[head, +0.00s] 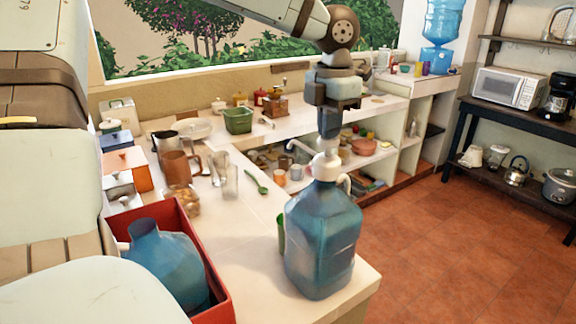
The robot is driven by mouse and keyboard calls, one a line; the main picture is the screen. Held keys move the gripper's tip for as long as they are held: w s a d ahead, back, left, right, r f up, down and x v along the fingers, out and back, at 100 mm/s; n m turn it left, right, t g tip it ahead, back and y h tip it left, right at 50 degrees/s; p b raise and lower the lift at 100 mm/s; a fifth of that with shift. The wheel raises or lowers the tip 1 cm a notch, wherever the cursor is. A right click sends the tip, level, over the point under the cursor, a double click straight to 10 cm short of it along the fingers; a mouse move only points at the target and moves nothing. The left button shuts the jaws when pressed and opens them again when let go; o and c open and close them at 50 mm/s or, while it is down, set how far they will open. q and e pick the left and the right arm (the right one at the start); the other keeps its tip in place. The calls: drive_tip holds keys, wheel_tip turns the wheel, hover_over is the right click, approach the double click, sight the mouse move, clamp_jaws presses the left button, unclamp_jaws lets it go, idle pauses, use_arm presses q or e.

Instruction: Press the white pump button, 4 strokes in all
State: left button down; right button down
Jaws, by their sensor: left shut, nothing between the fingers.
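A blue translucent water jug (322,240) stands upright near the front corner of the counter. A white pump (326,168) with a side spout sits on its neck. My left gripper (328,148) points straight down over the pump, shut and empty. Its fingertips are at the top of the pump and cover the button there. I cannot tell whether they touch it or how far the button is pressed. My right gripper is not in view.
A red crate (213,285) holding another blue jug (165,262) stands at the front left. Mugs, glasses and a green spoon (257,182) lie behind on the counter (240,235). The tiled floor (440,240) to the right is clear.

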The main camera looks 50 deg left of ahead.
use_arm(q)
drive_tip(key=shift+f+b, duration=0.55)
drive_tip(key=shift+f, duration=0.2)
drive_tip(key=shift+f+b, duration=0.45)
drive_tip(key=shift+r, duration=0.25)
drive_tip(key=shift+r+p, duration=1.2)
drive_tip(key=shift+r, duration=0.85)
drive_tip(key=shift+f, duration=0.2)
